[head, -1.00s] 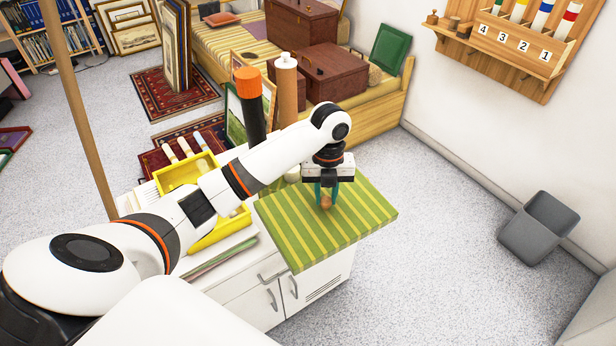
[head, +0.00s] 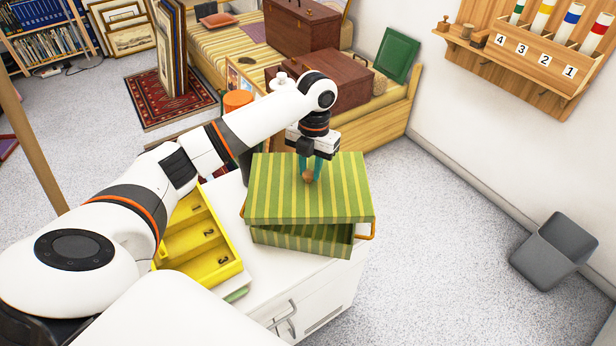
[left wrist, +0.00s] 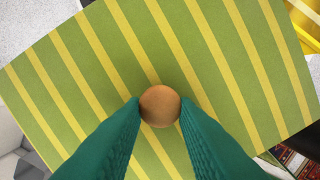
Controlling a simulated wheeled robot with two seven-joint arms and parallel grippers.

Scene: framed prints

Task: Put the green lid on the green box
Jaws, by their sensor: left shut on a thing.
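The green lid (head: 270,190), striped green and yellow with a round wooden knob (head: 308,177), hangs roughly level over the green box. My left gripper (head: 309,168) points down and is shut on the knob. In the left wrist view the teal fingers (left wrist: 160,112) pinch the knob (left wrist: 160,104) from both sides, with the striped lid filling most of the picture. The green box (head: 300,240) has matching stripes and orange side handles and stands on the white cabinet. Its front wall shows below the lid, with a dark gap at the right. Most of its opening is hidden.
A yellow tray (head: 222,270) with numbered compartments lies left of the box on the white cabinet (head: 275,300). An orange-topped tube (head: 238,98) stands behind, near my arm. A grey bin (head: 556,250) is on the floor at the right. Cabinet top in front is clear.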

